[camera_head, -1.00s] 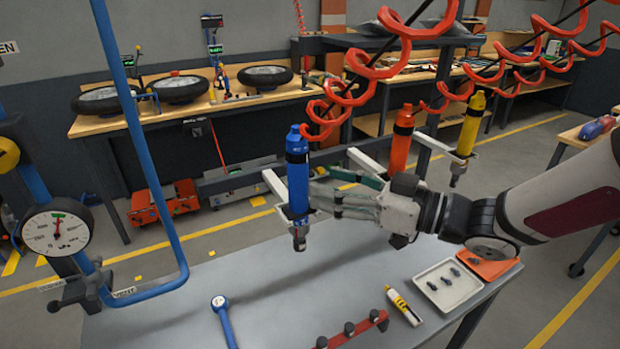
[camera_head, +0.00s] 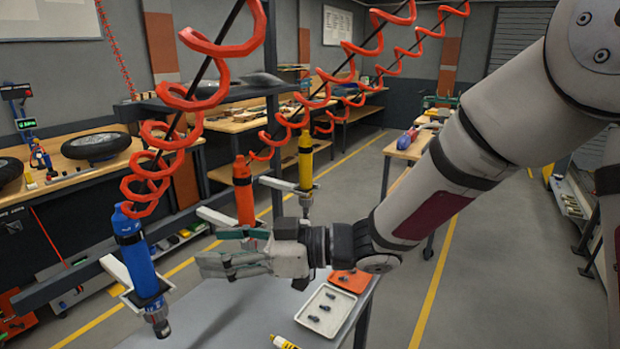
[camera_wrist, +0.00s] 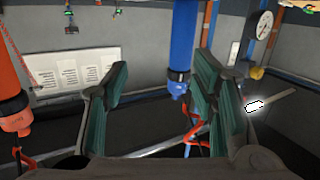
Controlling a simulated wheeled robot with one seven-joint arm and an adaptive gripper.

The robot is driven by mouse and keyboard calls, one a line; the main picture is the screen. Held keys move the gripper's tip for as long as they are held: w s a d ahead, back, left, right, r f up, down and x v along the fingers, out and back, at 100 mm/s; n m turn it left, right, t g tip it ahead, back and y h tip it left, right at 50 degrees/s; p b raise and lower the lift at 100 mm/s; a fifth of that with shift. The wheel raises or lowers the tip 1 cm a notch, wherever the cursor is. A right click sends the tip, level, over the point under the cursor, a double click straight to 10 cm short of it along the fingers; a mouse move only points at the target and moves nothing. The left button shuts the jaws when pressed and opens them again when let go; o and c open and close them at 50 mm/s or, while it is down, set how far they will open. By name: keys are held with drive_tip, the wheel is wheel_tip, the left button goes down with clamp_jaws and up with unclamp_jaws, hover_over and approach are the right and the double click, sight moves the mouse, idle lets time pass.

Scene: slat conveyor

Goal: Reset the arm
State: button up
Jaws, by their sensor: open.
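My gripper (camera_head: 222,249) is open and empty in the head view, level above the grey table (camera_head: 235,318) and pointing left. The blue tool (camera_head: 140,262) hangs in a white holder to the left of the fingertips, apart from them. In the wrist view, the green-padded fingers of my gripper (camera_wrist: 158,100) stand wide apart, and the blue tool (camera_wrist: 182,45) shows beyond the gap between them. My arm reaches in from the upper right of the head view.
An orange tool (camera_head: 243,195) and a yellow tool (camera_head: 305,165) hang behind my gripper, with red coiled hoses above. A white tray (camera_head: 324,310) with small dark parts and an orange tray (camera_head: 351,281) lie on the table below. A marker (camera_head: 285,342) shows at the bottom edge.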

drive_tip(key=w+d+r+m+t+h, duration=0.2)
drive_tip(key=w+d+m+t+h, duration=0.3)
drive_tip(key=d, duration=0.4)
drive_tip(key=w+d+r+m+t+h, duration=0.3)
drive_tip(key=w+d+t+h, duration=0.3)
drive_tip(key=d, duration=0.4)
drive_tip(key=s+d+r+m+h, duration=0.1)
drive_tip(key=s+d+m+h, duration=0.2)
drive_tip(key=d, duration=0.4)
drive_tip(key=s+d+r+m+h, duration=0.1)
drive_tip(key=s+d+m+h, duration=0.25)
drive_tip(key=d, duration=0.35)
drive_tip(key=s+d+f+m+g, duration=0.1)
drive_tip(key=s+d+m+g, duration=0.1)
drive_tip(key=s, duration=0.7)
drive_tip(key=s+d+f+m+g, duration=0.1)
drive_tip(key=s+f+m+g, duration=0.1)
drive_tip(key=s, duration=0.8)
drive_tip(key=shift+s+d+f+g+y, duration=0.25)
drive_tip(key=shift+d+g+y, duration=0.1)
drive_tip(key=shift+g, duration=0.35)
